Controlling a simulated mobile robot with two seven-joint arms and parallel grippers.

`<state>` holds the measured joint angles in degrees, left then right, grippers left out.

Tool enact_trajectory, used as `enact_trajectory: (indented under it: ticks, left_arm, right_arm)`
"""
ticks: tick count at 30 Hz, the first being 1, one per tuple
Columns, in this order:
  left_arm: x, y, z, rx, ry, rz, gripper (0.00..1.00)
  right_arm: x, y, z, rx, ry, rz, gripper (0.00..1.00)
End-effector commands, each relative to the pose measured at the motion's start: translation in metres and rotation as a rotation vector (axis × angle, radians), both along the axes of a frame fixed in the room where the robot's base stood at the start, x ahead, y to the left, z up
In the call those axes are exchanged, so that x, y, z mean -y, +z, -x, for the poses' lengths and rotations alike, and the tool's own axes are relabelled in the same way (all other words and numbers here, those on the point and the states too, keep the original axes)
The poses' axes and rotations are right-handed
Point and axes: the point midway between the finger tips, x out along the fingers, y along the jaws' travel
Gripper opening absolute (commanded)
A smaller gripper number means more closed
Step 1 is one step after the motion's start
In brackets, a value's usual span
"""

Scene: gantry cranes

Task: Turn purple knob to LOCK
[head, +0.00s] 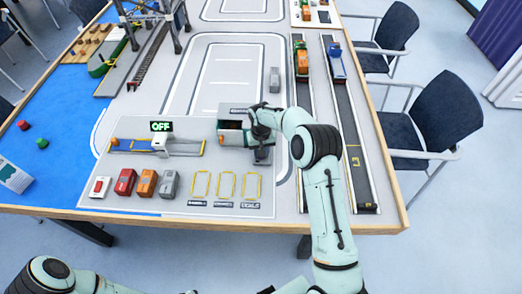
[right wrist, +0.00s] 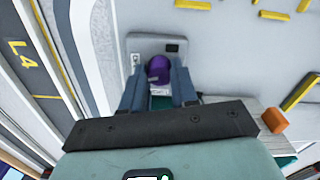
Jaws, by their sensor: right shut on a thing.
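The purple knob (right wrist: 158,68) shows in the right wrist view on a grey panel plate (right wrist: 140,44) with a small white mark on its left and a dark mark at its upper right. My right gripper (right wrist: 158,90) has its two blue-grey fingers on either side of the knob, shut on it. In the head view my right gripper (head: 262,132) is over the plate's spot at the table's front right and hides the knob. No LOCK lettering is readable. My left gripper is out of view; only part of my left arm shows at the bottom left.
A grey box with a dark opening (head: 231,126) stands just left of my right gripper. Several small containers (head: 125,181) line the table's front. A display reading OFF (head: 161,126) stands left. Lanes with an orange truck (head: 302,62) and blue truck (head: 337,66) lie right.

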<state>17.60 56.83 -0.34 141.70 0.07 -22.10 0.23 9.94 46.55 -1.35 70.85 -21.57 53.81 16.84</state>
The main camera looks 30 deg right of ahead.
Motion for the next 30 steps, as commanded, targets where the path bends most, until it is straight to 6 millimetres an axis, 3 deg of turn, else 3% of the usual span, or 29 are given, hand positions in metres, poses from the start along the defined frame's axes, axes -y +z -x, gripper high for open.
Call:
enact_trajectory:
  ticks: [30]
  left_arm:
    - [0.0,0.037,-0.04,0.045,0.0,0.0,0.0]
  right_arm:
    - [0.0,0.001,-0.001,-0.001,0.959,-0.001,0.0]
